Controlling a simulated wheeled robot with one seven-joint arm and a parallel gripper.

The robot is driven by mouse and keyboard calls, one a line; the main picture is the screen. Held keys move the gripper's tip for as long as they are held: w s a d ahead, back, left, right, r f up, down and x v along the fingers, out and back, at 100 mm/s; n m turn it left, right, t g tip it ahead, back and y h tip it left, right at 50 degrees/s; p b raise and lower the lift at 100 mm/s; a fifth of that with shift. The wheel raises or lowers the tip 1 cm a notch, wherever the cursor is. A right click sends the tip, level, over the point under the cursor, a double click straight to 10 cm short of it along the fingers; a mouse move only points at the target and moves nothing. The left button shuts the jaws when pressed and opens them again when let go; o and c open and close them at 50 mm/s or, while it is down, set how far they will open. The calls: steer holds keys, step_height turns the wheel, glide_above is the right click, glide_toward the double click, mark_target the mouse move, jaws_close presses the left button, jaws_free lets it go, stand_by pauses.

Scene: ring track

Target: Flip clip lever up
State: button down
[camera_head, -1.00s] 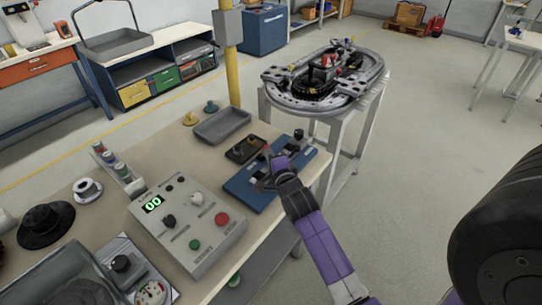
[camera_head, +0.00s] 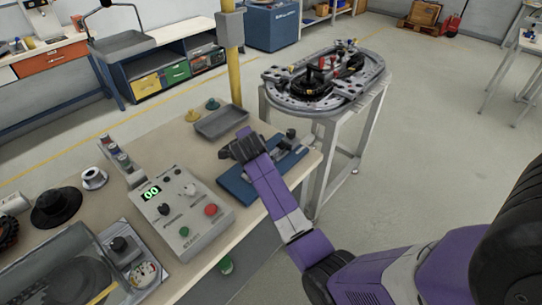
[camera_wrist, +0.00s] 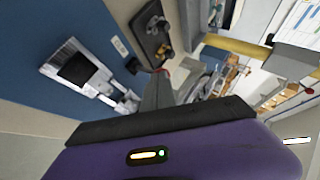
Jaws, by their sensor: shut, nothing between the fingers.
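The blue board (camera_head: 236,187) lies on the near table, partly hidden by my purple arm in the head view. It also fills the left of the wrist view (camera_wrist: 50,20). On it there, a silver fitting with a black square pad (camera_wrist: 80,68) and metal rods beside it shows; this may be the clip, and I cannot tell its lever's position. In the head view a dark knobbed fitting (camera_head: 290,134) stands at the board's far right. My gripper (camera_wrist: 160,80) is shut and empty, to the right of the silver fitting in the wrist view.
A small dark tray with brass-coloured parts (camera_wrist: 153,32) lies beside the board. A grey tray (camera_head: 219,123) and yellow post (camera_head: 236,75) stand behind. The control box (camera_head: 183,210) is to the left. The ring track (camera_head: 335,105) stands on its own table at the back right.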

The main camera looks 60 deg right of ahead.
steer(key=shift+w, duration=0.1)
steer(key=shift+r, duration=0.15)
steer(key=shift+r+p, duration=0.45)
steer(key=shift+r, duration=0.2)
